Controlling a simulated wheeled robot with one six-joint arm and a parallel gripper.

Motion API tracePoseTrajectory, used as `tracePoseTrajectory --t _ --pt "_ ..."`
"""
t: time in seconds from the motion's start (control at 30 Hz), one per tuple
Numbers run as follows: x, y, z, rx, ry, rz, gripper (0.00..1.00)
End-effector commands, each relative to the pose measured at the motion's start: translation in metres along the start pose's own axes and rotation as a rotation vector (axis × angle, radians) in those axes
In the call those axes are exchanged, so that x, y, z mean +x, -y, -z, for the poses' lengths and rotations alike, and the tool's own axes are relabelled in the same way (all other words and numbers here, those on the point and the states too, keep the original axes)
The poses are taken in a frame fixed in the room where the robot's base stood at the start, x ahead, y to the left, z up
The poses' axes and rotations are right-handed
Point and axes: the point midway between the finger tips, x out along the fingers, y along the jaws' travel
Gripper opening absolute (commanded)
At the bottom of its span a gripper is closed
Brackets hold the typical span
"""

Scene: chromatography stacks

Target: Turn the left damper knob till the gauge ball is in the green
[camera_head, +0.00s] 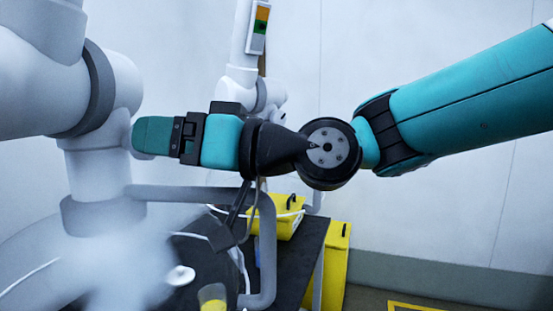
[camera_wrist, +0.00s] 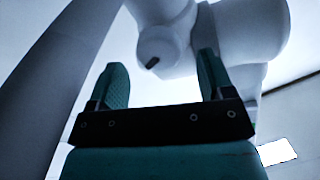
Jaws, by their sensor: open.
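My gripper (camera_head: 142,136) points left toward the thick white jointed duct (camera_head: 75,165) at the left of the head view. In the wrist view my gripper (camera_wrist: 162,64) is open, its two teal fingers apart. A rounded pale knob-like part (camera_wrist: 168,46) with a short dark mark shows beyond and between the fingers; I cannot tell if they touch it. A gauge strip (camera_head: 261,24) with orange, green and white bands is on the farther duct at the top. I cannot make out a ball in it. No gauge shows on the near left duct.
A grey tubular rail (camera_head: 268,250) runs below my gripper. A dark bench (camera_head: 305,255) holds a yellow box (camera_head: 288,218) and a beaker with yellow contents (camera_head: 212,298). A yellow cabinet (camera_head: 335,265) stands beside the bench. A blurred, translucent pale hood covers the lower left.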

Motion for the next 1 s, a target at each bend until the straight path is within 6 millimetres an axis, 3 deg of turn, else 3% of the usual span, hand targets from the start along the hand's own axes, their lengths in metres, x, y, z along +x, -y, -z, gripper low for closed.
tracePoseTrajectory --t 0.3,0.5,0.7,1.0 --pt "-0.085 -0.003 -0.003 -0.004 -0.003 -0.008 0.74" --pt "-0.121 -0.002 -0.002 -0.001 -0.001 -0.006 0.74" --pt "-0.136 -0.001 -0.001 -0.001 0.0 -0.003 0.74" --pt "-0.138 0.0 0.0 -0.001 0.001 -0.001 0.74"
